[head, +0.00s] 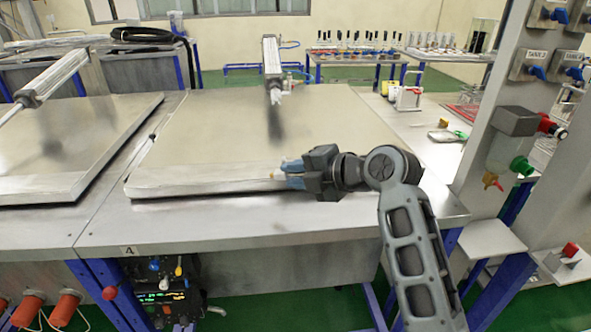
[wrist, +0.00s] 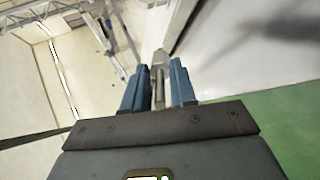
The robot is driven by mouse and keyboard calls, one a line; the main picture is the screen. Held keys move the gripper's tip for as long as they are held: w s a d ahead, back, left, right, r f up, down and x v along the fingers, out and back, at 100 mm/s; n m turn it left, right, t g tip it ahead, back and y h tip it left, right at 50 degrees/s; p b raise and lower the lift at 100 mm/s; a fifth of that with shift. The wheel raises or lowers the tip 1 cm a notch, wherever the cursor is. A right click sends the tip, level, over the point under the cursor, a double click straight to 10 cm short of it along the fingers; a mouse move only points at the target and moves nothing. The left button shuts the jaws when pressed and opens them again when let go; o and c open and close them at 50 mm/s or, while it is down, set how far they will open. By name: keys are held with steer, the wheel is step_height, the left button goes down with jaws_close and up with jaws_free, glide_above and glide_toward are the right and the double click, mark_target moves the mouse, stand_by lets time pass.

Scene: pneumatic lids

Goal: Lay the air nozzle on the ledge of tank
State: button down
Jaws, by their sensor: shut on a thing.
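My gripper (head: 284,174) is at the front edge of the large flat steel lid (head: 215,130) of the tank, its blue fingertips pointing left. In the wrist view my gripper (wrist: 158,80) is shut on a slim grey metal piece with a brownish tip, which I take to be the air nozzle (wrist: 159,62). In the head view the fingers mostly hide it. The steel ledge (head: 290,222) runs along the front of the tank, below the lid's edge. I cannot tell whether the nozzle touches the lid or ledge.
A second lidded tank (head: 70,135) stands to the left. A pneumatic cylinder (head: 271,62) rises behind the lid. On the right is a post with a filter unit (head: 507,150) and valves. A control panel (head: 160,290) hangs below the ledge. The ledge's left part is bare.

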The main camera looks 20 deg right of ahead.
mark_target(297, 215)
step_height(297, 215, down, 4)
steer(key=shift+r+b, duration=0.25)
steer(key=shift+b, duration=0.4)
step_height(297, 215, down, 3)
steer(key=b, duration=0.3)
steer(key=shift+f+b, duration=0.2)
steer(key=shift+b, duration=0.2)
steer(key=c, duration=0.9)
jaws_free()
steer(key=shift+c, duration=0.2)
steer(key=shift+o, duration=0.6)
steer(key=shift+s+f, duration=0.1)
steer(key=shift+d, duration=0.1)
steer(key=shift+p+v, duration=0.8)
steer(key=shift+v, duration=2.55)
steer(key=shift+s+r, duration=0.1)
steer(key=shift+r, duration=0.1)
